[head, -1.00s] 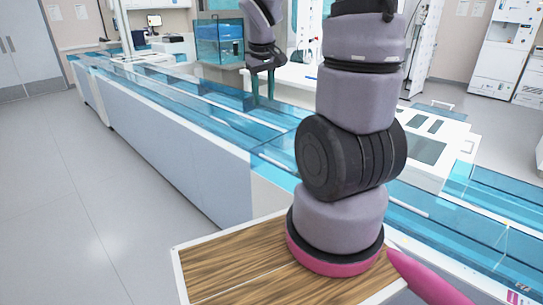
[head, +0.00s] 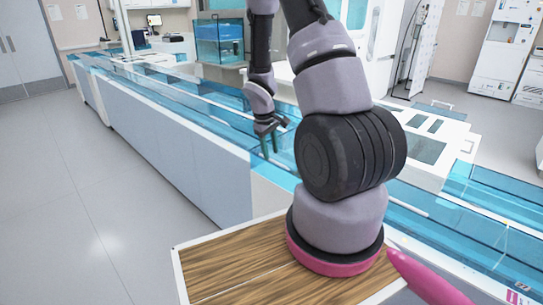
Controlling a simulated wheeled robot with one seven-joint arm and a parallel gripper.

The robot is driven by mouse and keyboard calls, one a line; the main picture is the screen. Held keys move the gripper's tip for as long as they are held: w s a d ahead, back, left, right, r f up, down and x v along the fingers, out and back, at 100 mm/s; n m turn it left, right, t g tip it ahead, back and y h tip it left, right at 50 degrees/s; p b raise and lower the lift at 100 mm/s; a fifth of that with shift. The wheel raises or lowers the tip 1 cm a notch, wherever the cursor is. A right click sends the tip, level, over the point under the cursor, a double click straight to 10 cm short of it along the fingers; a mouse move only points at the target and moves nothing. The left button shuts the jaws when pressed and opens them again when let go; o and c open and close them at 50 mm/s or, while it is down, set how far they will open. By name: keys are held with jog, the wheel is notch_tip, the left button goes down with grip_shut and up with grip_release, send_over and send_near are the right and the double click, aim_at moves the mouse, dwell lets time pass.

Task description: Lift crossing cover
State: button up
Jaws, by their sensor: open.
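The track is a long white-sided bench with clear blue covers running from the back left to the front right. A blue transparent cover panel (head: 283,157) lies close to my fingers. I cannot tell whether the fingers touch it. Which panel is the crossing cover is unclear, and my arm hides the middle of the track.
A white machine with dark windows (head: 425,150) and a handle stands behind the track at right. More blue covers (head: 440,215) lie at the front right. A blue glass tank (head: 219,40) stands at the back. The grey floor (head: 80,185) at left is clear.

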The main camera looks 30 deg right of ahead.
jog(key=shift+w+d+f, duration=0.1)
jog(key=shift+d+f, duration=0.1)
jog(key=shift+f, duration=1.05)
grip_shut()
dwell(0.5)
